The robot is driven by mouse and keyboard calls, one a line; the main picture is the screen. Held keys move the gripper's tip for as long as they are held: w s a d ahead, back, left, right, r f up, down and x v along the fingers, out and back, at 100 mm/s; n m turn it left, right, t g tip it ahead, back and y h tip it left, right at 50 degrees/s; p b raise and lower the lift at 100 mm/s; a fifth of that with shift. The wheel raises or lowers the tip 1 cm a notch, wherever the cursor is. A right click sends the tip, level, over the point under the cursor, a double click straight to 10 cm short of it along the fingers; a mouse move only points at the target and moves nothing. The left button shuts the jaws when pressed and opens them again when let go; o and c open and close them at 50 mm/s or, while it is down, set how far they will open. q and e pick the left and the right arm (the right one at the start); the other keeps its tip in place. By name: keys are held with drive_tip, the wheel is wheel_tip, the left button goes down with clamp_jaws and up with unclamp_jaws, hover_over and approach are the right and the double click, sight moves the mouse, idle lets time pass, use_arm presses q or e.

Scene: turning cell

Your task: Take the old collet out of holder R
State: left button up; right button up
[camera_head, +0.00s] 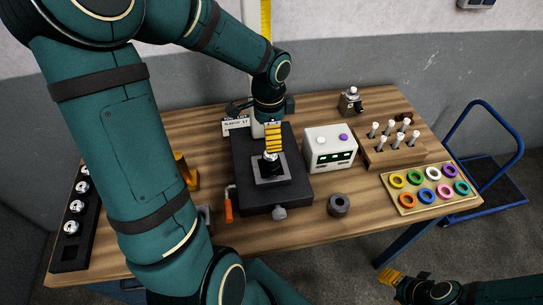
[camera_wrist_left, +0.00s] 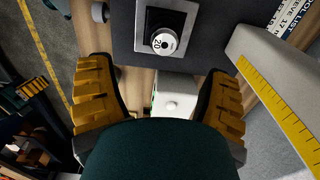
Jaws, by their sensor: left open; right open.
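A tool holder with a silver, numbered top (camera_wrist_left: 165,40) stands upright in the square clamp of a dark fixture block (camera_head: 250,188). In the head view the holder top (camera_head: 270,157) is partly hidden by my left gripper (camera_head: 273,150). I cannot read a letter on it, nor make out the old collet separately. My left gripper is open and empty above the fixture; its yellow fingers spread wide in the left wrist view (camera_wrist_left: 160,105), with the holder beyond them, not between them. My right gripper (camera_head: 389,277) is open and empty at the lower right, off the table's front edge.
A white box with buttons (camera_head: 330,148) stands right of the fixture. Beyond are a wooden block of tools (camera_head: 393,152) and a tray of coloured rings (camera_head: 428,205). A dark ring (camera_head: 339,205) lies in front. A black rack (camera_head: 72,240) with several holders stands at left.

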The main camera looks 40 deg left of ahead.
sight(271, 155)
use_arm(q)
drive_tip(key=f, duration=0.4)
drive_tip(key=shift+w, duration=0.25)
drive_tip(key=shift+s+f, duration=0.1)
drive_tip(key=shift+f, duration=0.3)
drive_tip(key=f, duration=0.4)
drive_tip(key=shift+w+a+f+b, duration=0.2)
drive_tip(key=shift+f+b, duration=0.1)
drive_tip(key=shift+b, duration=0.1)
clamp_jaws()
